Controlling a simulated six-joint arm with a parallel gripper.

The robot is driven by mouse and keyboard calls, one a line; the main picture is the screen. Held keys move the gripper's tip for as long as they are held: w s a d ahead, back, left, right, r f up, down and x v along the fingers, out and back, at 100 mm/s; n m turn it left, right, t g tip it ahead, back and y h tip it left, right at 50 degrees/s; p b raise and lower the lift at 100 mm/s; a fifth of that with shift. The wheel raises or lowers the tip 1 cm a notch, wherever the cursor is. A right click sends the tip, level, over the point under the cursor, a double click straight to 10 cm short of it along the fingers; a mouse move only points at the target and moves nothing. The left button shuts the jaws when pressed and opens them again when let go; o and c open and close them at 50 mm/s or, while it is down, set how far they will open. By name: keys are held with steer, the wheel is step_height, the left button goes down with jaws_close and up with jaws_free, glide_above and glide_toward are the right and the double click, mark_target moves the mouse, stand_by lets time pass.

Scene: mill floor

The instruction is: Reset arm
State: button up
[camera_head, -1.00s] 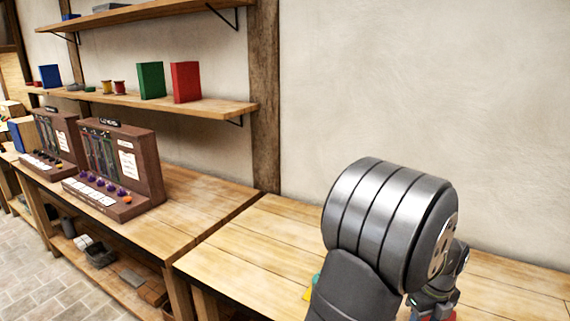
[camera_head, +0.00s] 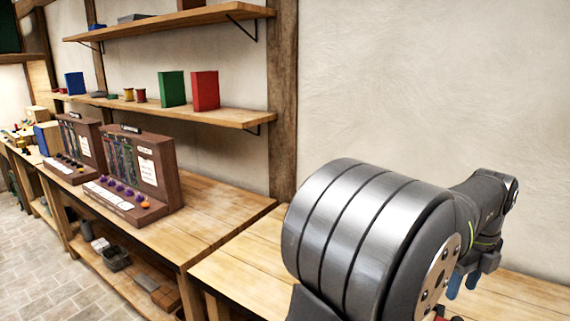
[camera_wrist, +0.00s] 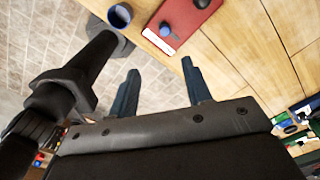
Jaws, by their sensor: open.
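My gripper shows in the wrist view (camera_wrist: 160,95), with its two dark blue-grey fingers apart and nothing between them. Its fingers point towards the bench edge and the stone floor. In the head view the gripper (camera_head: 463,285) is mostly hidden behind my arm at the lower right, with only the bluish finger ends showing. My arm (camera_head: 370,230) fills the lower right, in front of the bench.
A wooden bench (camera_head: 245,262) runs along the wall, carrying two brown control panels (camera_head: 140,165). A shelf (camera_head: 225,113) holds green and red books.

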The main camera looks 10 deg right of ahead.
steer(key=r+n, duration=0.1)
steer(key=n, duration=0.1)
steer(key=r+n, duration=0.4)
steer(key=shift+a+r+n, duration=0.2)
steer(key=shift+a+n, duration=0.2)
jaws_close()
steer(key=w+a+f+n+g+h, duration=0.1)
steer(key=w+f+n+g+h, duration=0.2)
steer(key=w+f, duration=0.4)
steer(key=w+a+f+n+g+h, duration=0.25)
steer(key=w+f+n, duration=0.2)
steer(key=f, duration=0.45)
steer(key=shift+n+y, duration=0.25)
steer(key=shift+y, duration=0.3)
steer(key=x, duration=1.1)
steer(key=shift+s+d+r, duration=0.15)
steer(key=shift+d+r, duration=0.15)
steer(key=shift+d, duration=0.05)
steer(key=s, duration=0.2)
steer(key=shift+s+r, duration=0.1)
steer(key=shift+s, duration=0.65)
